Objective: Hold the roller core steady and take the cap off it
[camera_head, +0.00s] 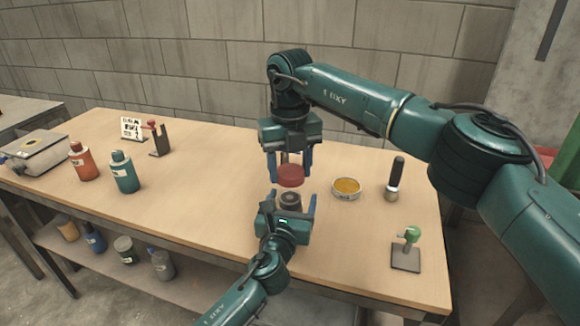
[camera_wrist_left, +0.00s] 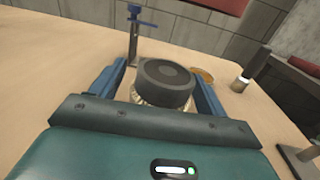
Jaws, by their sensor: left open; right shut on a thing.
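The roller core (camera_head: 290,199) stands on the table as a short dark cylinder. In the left wrist view its dark, round top (camera_wrist_left: 166,82) shows above a pale brassy lower part (camera_wrist_left: 148,100). My left gripper (camera_head: 291,196) is open, with a blue finger on either side of the core; gaps show in the left wrist view (camera_wrist_left: 165,92). The red cap (camera_head: 290,176) is between the fingers of my right gripper (camera_head: 289,172), which comes from above and is shut on it. The cap appears above the core; the exact gap between them is hard to judge.
A round tin (camera_head: 346,187) with yellow contents, a black-handled tool (camera_head: 395,176) and a green-topped stand (camera_head: 408,250) are to the right. Orange (camera_head: 84,162) and teal (camera_head: 124,174) bottles stand left. The table between the bottles and grippers is clear.

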